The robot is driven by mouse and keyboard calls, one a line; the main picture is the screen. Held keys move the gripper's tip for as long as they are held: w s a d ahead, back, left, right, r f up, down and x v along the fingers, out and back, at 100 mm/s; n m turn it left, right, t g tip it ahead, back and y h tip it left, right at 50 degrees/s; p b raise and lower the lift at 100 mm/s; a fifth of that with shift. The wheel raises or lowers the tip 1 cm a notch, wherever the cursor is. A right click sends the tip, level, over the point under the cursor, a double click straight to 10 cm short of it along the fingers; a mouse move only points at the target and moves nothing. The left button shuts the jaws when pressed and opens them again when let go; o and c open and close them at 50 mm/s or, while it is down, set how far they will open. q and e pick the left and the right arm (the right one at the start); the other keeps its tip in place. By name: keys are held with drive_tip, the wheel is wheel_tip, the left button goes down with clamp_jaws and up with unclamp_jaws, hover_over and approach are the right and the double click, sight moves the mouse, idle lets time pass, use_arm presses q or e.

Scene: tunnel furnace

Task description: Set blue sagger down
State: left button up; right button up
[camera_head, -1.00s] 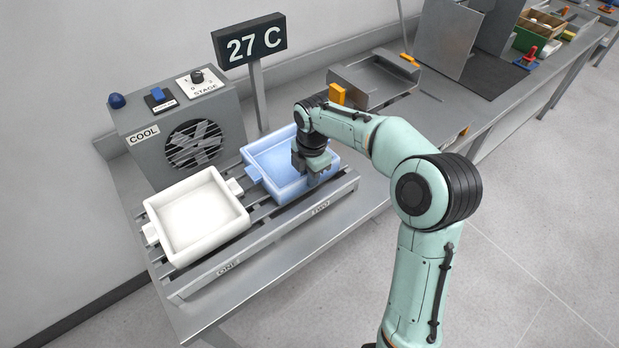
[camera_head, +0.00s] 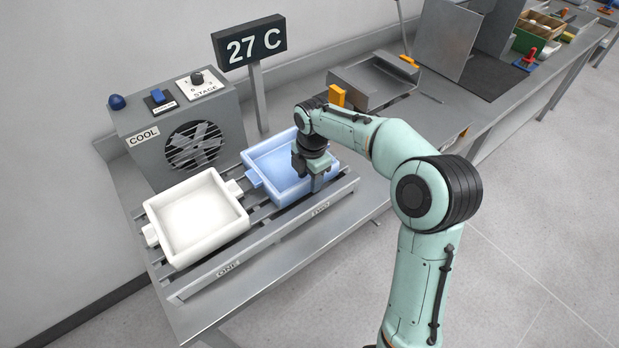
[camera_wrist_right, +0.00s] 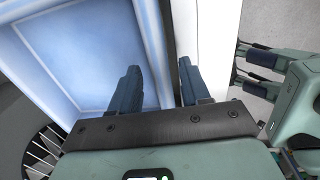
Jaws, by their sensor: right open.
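The blue sagger (camera_head: 265,157), a shallow square tray, rests on the slatted rack (camera_head: 250,240) at the place labelled TWO. My right gripper (camera_head: 318,184) is at its front right side in the head view. In the right wrist view the gripper (camera_wrist_right: 160,84) is open, with its fingers apart around the blue sagger's wall (camera_wrist_right: 155,45). Whether a finger still touches the wall cannot be told. My left gripper (camera_wrist_right: 240,65) shows only in the right wrist view, at the right, with its fingers apart.
The white sagger (camera_head: 197,215) sits on the rack at ONE, left of the blue one. Behind stand the COOL fan box (camera_head: 150,120) and the 27 C sign (camera_head: 250,45). A metal tray (camera_head: 370,80) lies further along the bench.

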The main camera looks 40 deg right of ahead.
use_arm(q)
drive_tip(key=shift+w+r+p, duration=0.35)
drive_tip(key=shift+r+p, duration=0.05)
drive_tip(key=shift+r, duration=0.15)
drive_tip(key=shift+w+r+p, duration=0.3)
drive_tip(key=shift+r+p, duration=0.1)
drive_tip(key=shift+r, duration=0.15)
use_arm(e)
wheel_tip(320, 180, up, 11)
drive_tip(key=shift+s, duration=0.35)
